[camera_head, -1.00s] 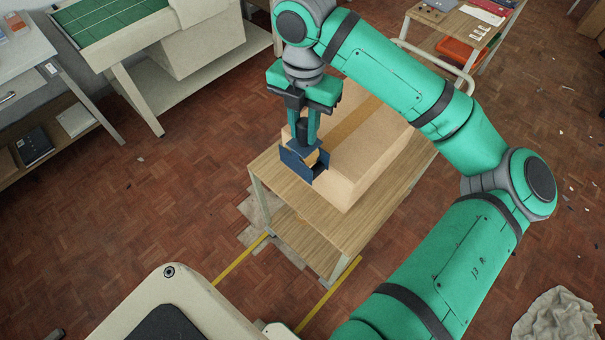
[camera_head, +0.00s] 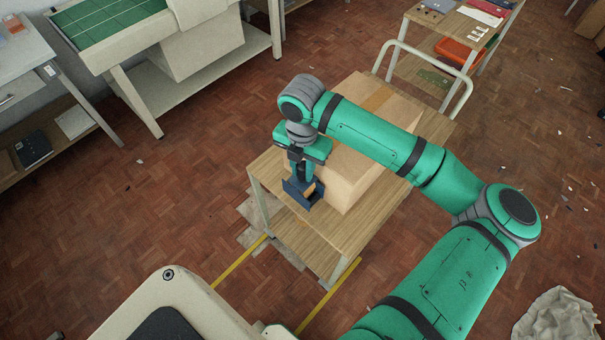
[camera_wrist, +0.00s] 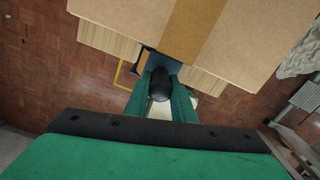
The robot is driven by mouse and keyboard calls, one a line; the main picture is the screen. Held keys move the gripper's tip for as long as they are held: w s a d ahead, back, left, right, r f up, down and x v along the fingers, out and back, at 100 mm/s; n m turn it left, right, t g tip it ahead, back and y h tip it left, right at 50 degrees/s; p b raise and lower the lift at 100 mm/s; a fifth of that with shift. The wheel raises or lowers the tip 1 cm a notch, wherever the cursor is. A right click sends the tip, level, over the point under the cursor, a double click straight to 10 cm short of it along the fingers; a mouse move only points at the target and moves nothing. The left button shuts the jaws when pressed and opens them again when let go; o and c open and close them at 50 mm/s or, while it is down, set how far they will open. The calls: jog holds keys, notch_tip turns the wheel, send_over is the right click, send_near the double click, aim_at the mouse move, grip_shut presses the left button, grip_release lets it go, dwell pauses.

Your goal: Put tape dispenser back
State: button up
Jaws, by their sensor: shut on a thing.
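The tape dispenser (camera_head: 294,193) is dark blue with a tan tape roll showing at its side. My gripper (camera_head: 300,177) points down and is shut on the dispenser's upper part. The dispenser is at the near left end of the wooden cart (camera_head: 345,235), beside the cardboard box (camera_head: 350,185). I cannot tell whether its base touches the cart top. In the wrist view, my gripper's fingers (camera_wrist: 160,88) close around a dark part, and a little of the blue dispenser (camera_wrist: 163,63) shows beyond them, next to the taped box (camera_wrist: 130,14).
The box fills much of the cart top; a bare strip lies at its near end. A green-topped table (camera_head: 110,20) stands at upper left, and a shelf unit with an orange tray (camera_head: 455,50) at upper right. Yellow floor lines (camera_head: 330,295) run by the cart.

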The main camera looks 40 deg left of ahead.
jog(key=shift+f, duration=1.6)
jog(key=o, duration=1)
notch_tip(320, 180, up, 12)
jog(key=shift+r, duration=0.15)
